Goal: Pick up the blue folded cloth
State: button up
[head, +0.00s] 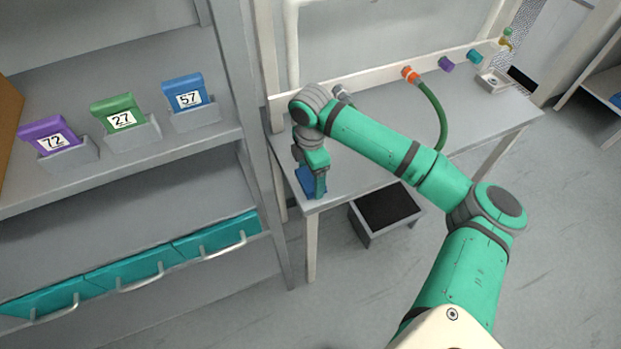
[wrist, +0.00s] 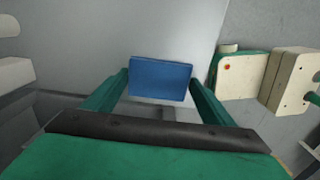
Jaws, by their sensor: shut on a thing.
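The blue folded cloth (wrist: 160,79) is a flat blue block between my two fingers in the wrist view. In the head view the cloth (head: 306,182) shows at the near left corner of the grey table, partly hidden by my gripper (head: 319,186). My gripper (wrist: 160,86) is shut on the cloth, with one green finger at each side of it. I cannot tell whether the cloth touches the tabletop.
A grey table (head: 475,125) has a rail with coloured fittings and a green hose (head: 438,115). A dark-topped box (head: 388,207) stands on the floor below. Left, a shelf (head: 180,145) holds purple (head: 50,137), green (head: 119,112) and blue (head: 187,92) numbered items, above teal drawers (head: 125,273).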

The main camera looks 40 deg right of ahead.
aim_at(310, 178)
jog(key=shift+w+r, duration=0.1)
jog(key=shift+r, duration=0.3)
notch_tip(310, 178, up, 2)
jog(key=shift+r, duration=0.1)
jog(key=s+r, duration=0.1)
jog(key=s+a+r, duration=0.1)
jog(key=r, duration=0.1)
jog(key=s+r, duration=0.2)
jog(key=shift+a+r, duration=0.15)
jog(key=shift+a, duration=0.25)
jog(key=s+a+r, duration=0.4)
jog(key=s, duration=0.4)
jog(key=shift+s+a+r, duration=0.3)
jog(key=shift+s+r, duration=0.05)
